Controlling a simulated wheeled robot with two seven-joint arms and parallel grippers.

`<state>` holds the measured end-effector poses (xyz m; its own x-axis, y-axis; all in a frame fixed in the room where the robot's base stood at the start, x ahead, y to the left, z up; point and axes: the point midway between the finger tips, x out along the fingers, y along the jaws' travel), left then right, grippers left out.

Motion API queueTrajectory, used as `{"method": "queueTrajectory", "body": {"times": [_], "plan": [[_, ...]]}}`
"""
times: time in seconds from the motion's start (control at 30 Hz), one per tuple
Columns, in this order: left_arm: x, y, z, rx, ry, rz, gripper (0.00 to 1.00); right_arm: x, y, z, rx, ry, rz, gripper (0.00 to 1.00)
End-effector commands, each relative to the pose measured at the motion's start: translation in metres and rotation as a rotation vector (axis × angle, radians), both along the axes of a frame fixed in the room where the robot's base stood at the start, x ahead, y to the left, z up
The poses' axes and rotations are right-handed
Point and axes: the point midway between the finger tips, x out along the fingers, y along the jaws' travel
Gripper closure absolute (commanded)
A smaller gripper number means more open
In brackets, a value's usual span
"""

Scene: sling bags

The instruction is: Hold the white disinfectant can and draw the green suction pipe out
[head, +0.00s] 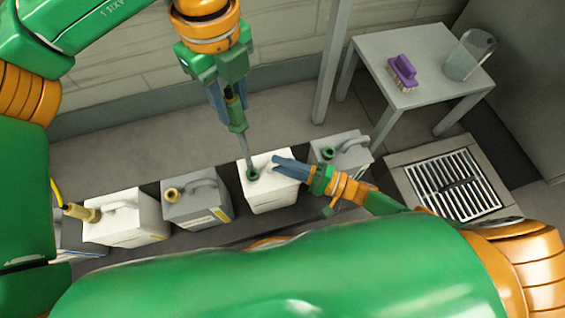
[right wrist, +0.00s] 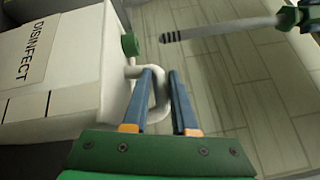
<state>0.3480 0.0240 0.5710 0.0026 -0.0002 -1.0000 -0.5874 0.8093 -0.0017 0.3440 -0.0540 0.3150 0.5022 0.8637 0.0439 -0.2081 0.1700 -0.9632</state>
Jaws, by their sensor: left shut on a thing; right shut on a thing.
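The white disinfectant can (head: 270,192) stands upright in the row of cans, with a green neck (head: 253,174). In the right wrist view the can (right wrist: 55,85) shows its DISINFECT label. My right gripper (head: 280,165) is shut on its handle (right wrist: 160,92), with the fingers either side of it. My left gripper (head: 230,98) is shut on the green head of the suction pipe (head: 246,148) and holds it upright above the can. In the right wrist view the pipe's grey tube (right wrist: 215,29) ends in a ribbed tip, clear of the green neck (right wrist: 130,45) with a small gap.
A grey can with a brass neck (head: 197,207) and a white can with a brass fitting (head: 128,222) stand left. A light grey can (head: 345,152) stands right. A side table (head: 425,92) bears a purple brush (head: 402,72) and a clear jug (head: 468,55). A floor grate (head: 455,185) lies below.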

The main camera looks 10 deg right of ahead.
Motion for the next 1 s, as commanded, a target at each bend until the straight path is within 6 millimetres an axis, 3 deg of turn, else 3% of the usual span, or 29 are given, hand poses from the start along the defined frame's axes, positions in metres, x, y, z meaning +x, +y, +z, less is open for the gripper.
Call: {"method": "queueTrajectory", "body": {"times": [0.2, 0.6, 1.0], "plan": [[0.000, 0.000, 0.002, -0.001, -0.001, 0.000, 1.00, -0.001, -0.001, -0.003, -0.007, 0.008, -0.001, 1.00], [0.000, 0.000, 0.039, -0.002, -0.001, 0.000, 1.00, -0.001, -0.001, -0.003, -0.007, 0.008, -0.001, 1.00], [0.000, 0.000, 0.039, -0.001, -0.001, 0.000, 1.00, -0.001, -0.001, -0.003, -0.007, 0.008, -0.001, 1.00]]}}
